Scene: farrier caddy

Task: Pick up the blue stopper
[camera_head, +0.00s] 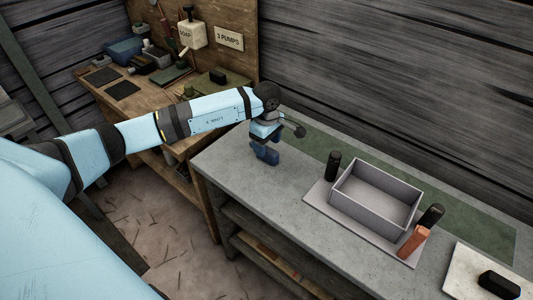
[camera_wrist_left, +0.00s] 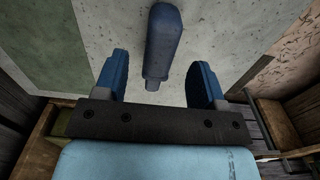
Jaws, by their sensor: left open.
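The blue stopper (camera_wrist_left: 162,45) shows in the left wrist view as a long, rounded dark-blue piece over the grey counter (camera_wrist_left: 215,40). Its near end reaches toward the gap between the blue fingers of my left gripper (camera_wrist_left: 158,82). The fingers are apart, one to each side of that end, with visible space on both sides. In the head view my left gripper (camera_head: 265,152) is low over the left end of the counter. There I cannot clearly separate the stopper from the blue fingers. My right gripper is not in view.
A grey open box (camera_head: 375,197) stands on the counter to the right, with a dark cylinder (camera_head: 332,166) on its left and dark and orange pieces (camera_head: 414,242) on its right. A pale board (camera_head: 470,272) holds a black item (camera_head: 499,284). A cluttered wooden bench (camera_head: 150,95) is behind.

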